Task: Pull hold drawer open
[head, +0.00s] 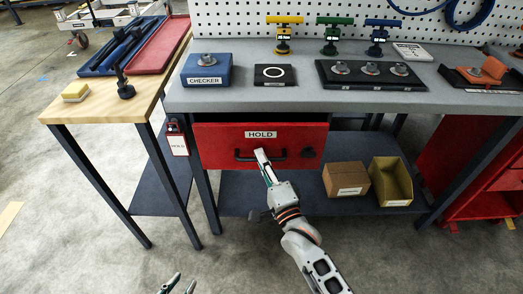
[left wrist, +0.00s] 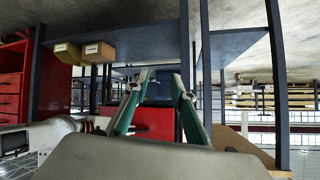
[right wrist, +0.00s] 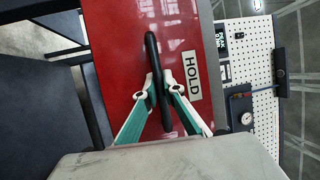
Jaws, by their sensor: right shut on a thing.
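The red hold drawer (head: 222,137) with its white HOLD label sits under the grey workbench top. Its dark bar handle (head: 243,157) runs across the lower front. In the right wrist view, the drawer front (right wrist: 120,60) and the black handle (right wrist: 153,50) are close. My right gripper (head: 262,153) is shut on the handle, its fingers (right wrist: 158,88) on either side of the bar. My left gripper (head: 180,284) is low at the front, away from the drawer, and open and empty; its spread fingers also show in the left wrist view (left wrist: 162,82).
A brown box (head: 345,178) and a yellow bin (head: 388,182) stand on the lower shelf. A wooden side table (head: 95,104) stands left; a red tag (head: 176,140) hangs by the bench leg. Floor in front is clear.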

